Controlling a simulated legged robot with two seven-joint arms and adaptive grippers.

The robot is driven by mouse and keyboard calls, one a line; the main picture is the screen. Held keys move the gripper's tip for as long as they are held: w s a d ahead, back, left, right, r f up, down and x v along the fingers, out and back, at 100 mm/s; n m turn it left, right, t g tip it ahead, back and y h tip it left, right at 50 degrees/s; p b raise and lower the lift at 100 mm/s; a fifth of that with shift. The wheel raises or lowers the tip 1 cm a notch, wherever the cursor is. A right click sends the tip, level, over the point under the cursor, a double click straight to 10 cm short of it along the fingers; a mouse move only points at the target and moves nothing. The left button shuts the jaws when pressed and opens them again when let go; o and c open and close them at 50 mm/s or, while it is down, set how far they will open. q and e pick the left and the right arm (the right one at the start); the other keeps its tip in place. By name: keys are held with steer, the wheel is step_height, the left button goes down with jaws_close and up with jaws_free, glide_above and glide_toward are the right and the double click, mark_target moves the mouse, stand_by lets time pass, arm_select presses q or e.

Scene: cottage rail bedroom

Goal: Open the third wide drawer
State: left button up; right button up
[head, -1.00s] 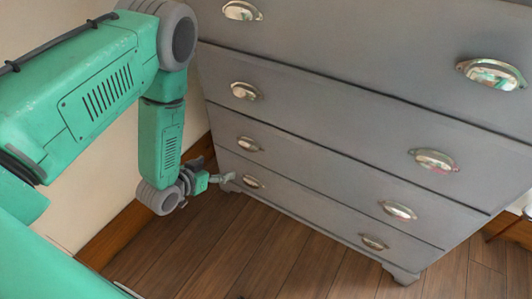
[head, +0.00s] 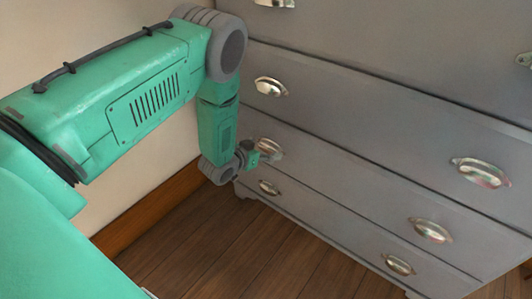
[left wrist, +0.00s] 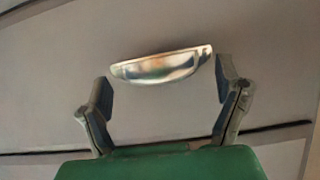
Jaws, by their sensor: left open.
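A grey chest of drawers (head: 370,90) fills the right of the head view, with silver cup handles in rows, four rows visible. All visible drawers look shut. My left gripper (head: 262,154) is at the left cup handle (head: 269,146) of the second drawer from the bottom (head: 345,185), the third visible row. In the left wrist view my left gripper (left wrist: 164,76) is open, one finger at each side of the silver handle (left wrist: 163,66). The fingers look apart from it; I cannot tell the depth. The chest's top is out of view. My right gripper is not in view.
A pale wall (head: 140,30) with a wooden baseboard (head: 150,212) runs close beside my left arm. Dark wooden floor (head: 240,255) lies open in front of the chest. The right cup handle (head: 431,230) of the same drawer is clear.

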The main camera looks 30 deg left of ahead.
arm_select(q)
steer(key=shift+w+f, duration=0.2)
steer(key=shift+w, duration=0.3)
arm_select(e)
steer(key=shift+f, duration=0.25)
